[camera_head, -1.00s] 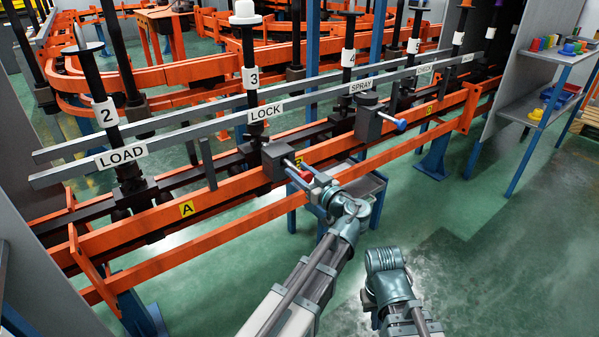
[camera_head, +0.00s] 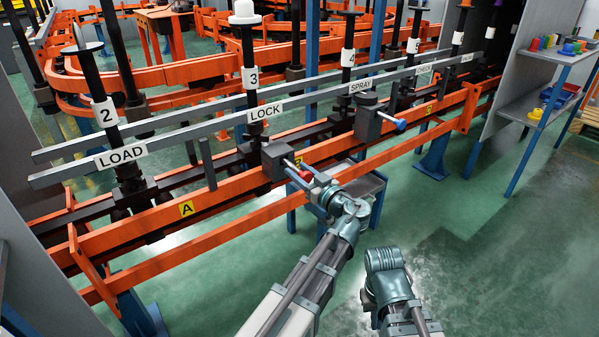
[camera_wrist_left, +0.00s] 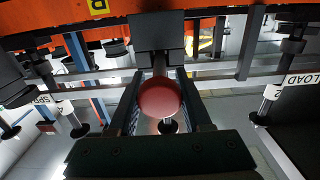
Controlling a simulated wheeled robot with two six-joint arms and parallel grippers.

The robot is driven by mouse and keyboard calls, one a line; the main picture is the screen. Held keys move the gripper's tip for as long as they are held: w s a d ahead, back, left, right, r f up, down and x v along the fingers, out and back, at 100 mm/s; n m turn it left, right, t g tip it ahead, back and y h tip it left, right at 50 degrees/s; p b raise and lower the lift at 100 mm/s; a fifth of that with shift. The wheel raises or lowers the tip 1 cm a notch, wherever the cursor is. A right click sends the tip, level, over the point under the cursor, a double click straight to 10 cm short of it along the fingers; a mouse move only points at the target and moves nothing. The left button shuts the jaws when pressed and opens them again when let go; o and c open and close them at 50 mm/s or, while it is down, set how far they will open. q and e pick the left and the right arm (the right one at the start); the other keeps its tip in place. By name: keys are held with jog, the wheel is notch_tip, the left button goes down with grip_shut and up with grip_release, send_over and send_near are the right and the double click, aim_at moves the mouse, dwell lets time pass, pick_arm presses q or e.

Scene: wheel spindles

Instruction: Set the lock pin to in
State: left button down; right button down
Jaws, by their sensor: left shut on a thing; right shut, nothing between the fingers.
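The lock pin is a rod with a round red knob (camera_head: 305,175), sticking out of a dark block (camera_head: 275,160) on the orange rail below the LOCK sign (camera_head: 265,112). My left gripper (camera_head: 315,182) is at the knob. In the left wrist view the red knob (camera_wrist_left: 160,97) sits between the two dark fingers, in front of the dark block (camera_wrist_left: 157,38). The fingers are shut on it. The knob hides most of the rod there. My right arm shows at the bottom right of the head view; its fingers are not visible.
A second block with a blue knob (camera_head: 400,125) stands further right near the SPRAY sign (camera_head: 361,87). Numbered spindles such as spindle 3 (camera_head: 248,55) stand behind the orange rail (camera_head: 120,240). A shelf (camera_head: 530,105) is at right. The green floor around my right arm is open.

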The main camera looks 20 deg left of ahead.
aim_at(293, 165)
pick_arm(q)
jog(key=shift+w+a, duration=0.1)
jog(key=x, duration=0.3)
jog(key=shift+w, duration=0.1)
dwell(0.3)
jog(key=shift+c, duration=1.8)
grip_release()
jog(key=shift+a, duration=0.1)
